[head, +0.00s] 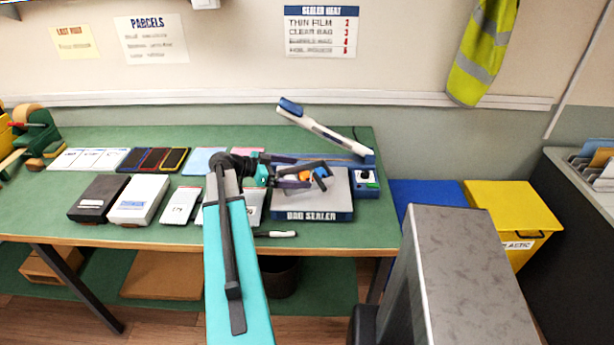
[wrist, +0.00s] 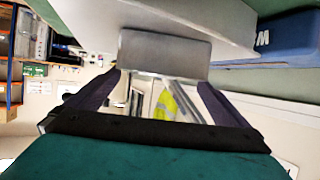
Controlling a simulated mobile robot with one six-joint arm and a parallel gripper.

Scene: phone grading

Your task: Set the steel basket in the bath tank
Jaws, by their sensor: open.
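I cannot make out a steel basket or a bath tank in either view. My gripper (head: 320,174) is open above the grey top of the bag sealer (head: 312,215) in the head view. In the wrist view, my gripper's dark fingers (wrist: 164,78) stand wide apart. A plain grey block shape (wrist: 165,52) shows by the fingertips there; I cannot tell what it is. A small orange patch shows beside the gripper in the head view, and I cannot tell what it belongs to.
The green table (head: 40,218) holds several phones and boxes left of my arm. The sealer's lever (head: 325,130) is raised. A marker (head: 276,234) lies at the front edge. A yellow bin (head: 512,210) and a tall grey block (head: 462,270) stand right.

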